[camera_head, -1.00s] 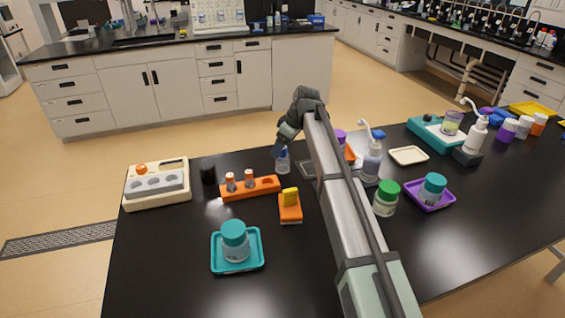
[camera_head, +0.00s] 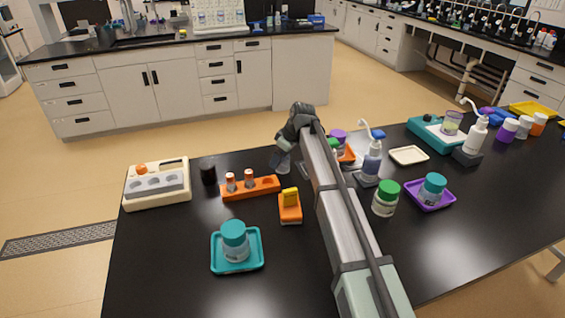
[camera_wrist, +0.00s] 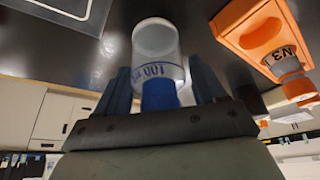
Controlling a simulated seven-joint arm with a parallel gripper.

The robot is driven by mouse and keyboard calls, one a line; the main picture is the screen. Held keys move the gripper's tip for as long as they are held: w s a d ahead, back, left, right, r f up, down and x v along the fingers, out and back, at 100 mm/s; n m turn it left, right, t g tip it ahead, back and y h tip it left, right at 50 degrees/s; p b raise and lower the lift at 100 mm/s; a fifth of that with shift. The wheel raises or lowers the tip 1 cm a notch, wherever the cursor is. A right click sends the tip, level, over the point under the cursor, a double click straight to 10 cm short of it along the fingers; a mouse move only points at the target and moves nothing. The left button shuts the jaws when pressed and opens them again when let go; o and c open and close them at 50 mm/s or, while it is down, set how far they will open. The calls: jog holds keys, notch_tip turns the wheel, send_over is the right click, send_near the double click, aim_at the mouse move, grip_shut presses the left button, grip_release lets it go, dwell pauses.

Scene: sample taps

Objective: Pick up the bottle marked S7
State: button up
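A small clear bottle (camera_head: 281,161) with a blue cap stands on the black table, left of the arm. My gripper (camera_head: 284,150) is over its top. In the wrist view my gripper (camera_wrist: 167,90) has one finger on each side of the bottle (camera_wrist: 156,42), around the blue cap. A narrow gap shows between the cap and the right finger, so the fingers look open. Blue print like "100" shows on the bottle; no S7 mark is legible. The head view shows the bottle only partly, behind my gripper.
A yellow-and-orange item (camera_head: 290,207) lies nearer. A pump bottle (camera_head: 371,162) and green-capped jar (camera_head: 385,198) stand right of the arm.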

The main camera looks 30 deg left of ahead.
jog(key=c, duration=0.7)
jog(key=shift+r, duration=0.1)
